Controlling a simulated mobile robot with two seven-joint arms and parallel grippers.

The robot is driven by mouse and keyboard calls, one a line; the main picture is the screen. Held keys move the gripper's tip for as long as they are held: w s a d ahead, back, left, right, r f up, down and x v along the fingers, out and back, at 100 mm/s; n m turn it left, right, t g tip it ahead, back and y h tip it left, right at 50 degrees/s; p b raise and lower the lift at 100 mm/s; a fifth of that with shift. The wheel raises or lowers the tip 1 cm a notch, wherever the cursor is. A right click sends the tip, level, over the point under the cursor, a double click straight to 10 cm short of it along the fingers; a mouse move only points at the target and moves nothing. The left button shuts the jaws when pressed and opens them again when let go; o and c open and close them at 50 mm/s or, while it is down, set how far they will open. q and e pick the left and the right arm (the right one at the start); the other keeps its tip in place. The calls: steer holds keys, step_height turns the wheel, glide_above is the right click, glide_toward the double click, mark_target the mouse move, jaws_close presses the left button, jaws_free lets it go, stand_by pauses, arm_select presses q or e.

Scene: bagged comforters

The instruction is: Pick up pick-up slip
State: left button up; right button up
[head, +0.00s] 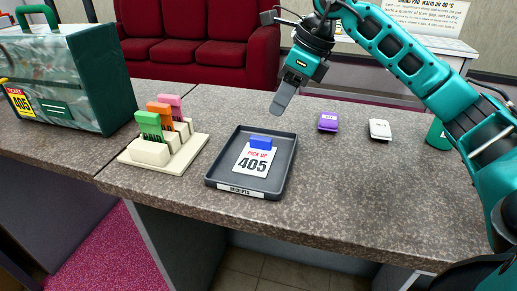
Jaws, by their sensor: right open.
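The pick-up slip (254,161) is a white card with "PICK UP" in red and "405" in black, with a blue block (261,143) at its top edge. It lies in a dark grey tray (279,182) labelled "RECEIPTS" on the counter. My right gripper (281,106) is above and beyond the tray's far right side, pointing down, open and with nothing seen in it. It is apart from the slip. My left gripper is not in view.
A cream rack (183,157) with green, orange and pink tags stands left of the tray. A bagged comforter (75,80) with ticket 405 is at the far left. A purple item (328,122) and a white item (380,130) lie at right. The counter's front right is clear.

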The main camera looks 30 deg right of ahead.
mark_target(262, 138)
steer(key=x, duration=1)
steer(key=shift+s+a+f+b, duration=0.1)
steer(key=shift+s+a+b, duration=0.05)
steer(key=shift+s+b, duration=0.2)
jaws_close()
